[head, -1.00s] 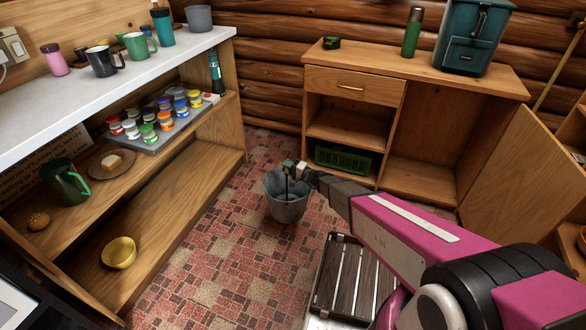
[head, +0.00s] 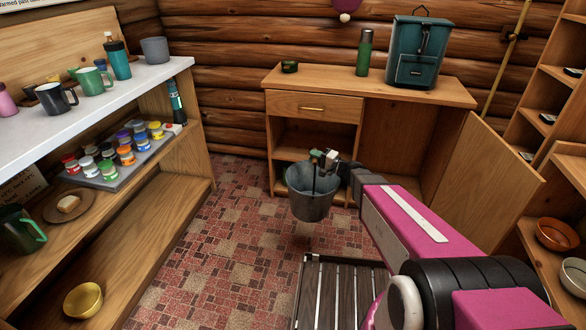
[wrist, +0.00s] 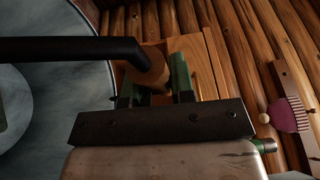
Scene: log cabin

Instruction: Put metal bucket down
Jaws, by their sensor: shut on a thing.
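The grey metal bucket (head: 310,204) hangs from my gripper (head: 322,157) in the head view, held above the patterned floor in front of the wooden cabinet. Its base looks clear of the floor. In the wrist view my gripper (wrist: 156,92) is shut on the bucket's handle (wrist: 70,50), a dark bar with a wooden grip. The bucket's rim and inside (wrist: 60,95) fill the left of that view. The bucket hangs roughly upright.
The wooden cabinet (head: 370,86) has an open door (head: 490,170) and carries a teal backpack (head: 421,52) and a green bottle (head: 364,52). At left, a white-topped shelf unit (head: 130,85) holds mugs and paint jars. The floor (head: 215,250) between them is clear.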

